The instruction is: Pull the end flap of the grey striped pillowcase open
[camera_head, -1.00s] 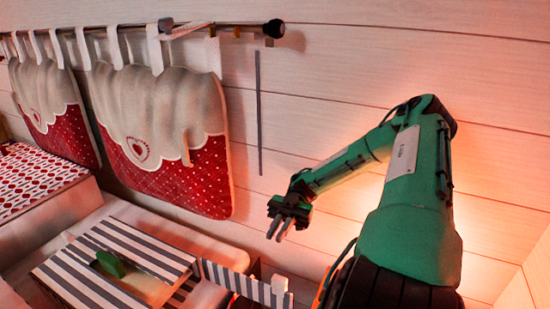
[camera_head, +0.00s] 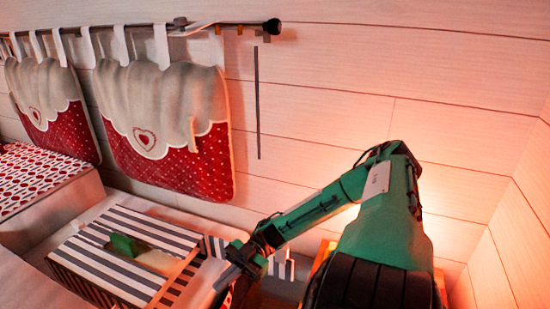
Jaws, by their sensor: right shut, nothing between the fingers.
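The grey striped pillowcase (camera_head: 92,262) lies at the lower left, a boxy shape with grey and white stripes and a pale opening in its top. A striped strip, seemingly its end flap (camera_head: 284,268), sticks out to the right, partly hidden behind my right wrist. My right gripper (camera_head: 226,281) is shut and empty, pointing down just right of the pillowcase's right end. I cannot tell whether it touches the cloth. My left gripper is not in view.
A green object (camera_head: 126,245) sits at the pillowcase's opening. Red and cream hangings (camera_head: 185,170) hang from a rail (camera_head: 200,27) on the plank wall behind. A red patterned box-shaped cushion (camera_head: 40,180) is at the left.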

